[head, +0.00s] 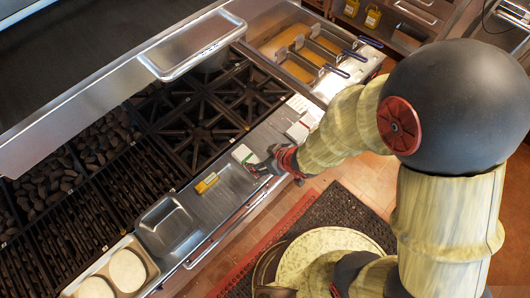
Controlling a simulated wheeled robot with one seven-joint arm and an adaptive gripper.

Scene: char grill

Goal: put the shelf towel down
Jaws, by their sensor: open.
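My gripper (255,170) is open, low over the steel front shelf (222,200) of the grill. A small white, folded-looking piece with a greenish edge (243,154) lies on the shelf just beyond my fingertips. It may be the shelf towel, but it is too small to be sure. I cannot tell whether my fingers touch it. Two more pale, flat pieces (299,104) lie farther right along the shelf, partly beside my arm. Nothing shows clearly between my fingers.
A yellow block (206,183) lies on the shelf left of my gripper. A steel pan (168,226) and a tray with round pale pieces (150,262) are farther left. Black grates (200,125) lie behind, fryer baskets (300,70) upper right. A dark mat (335,208) covers the floor.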

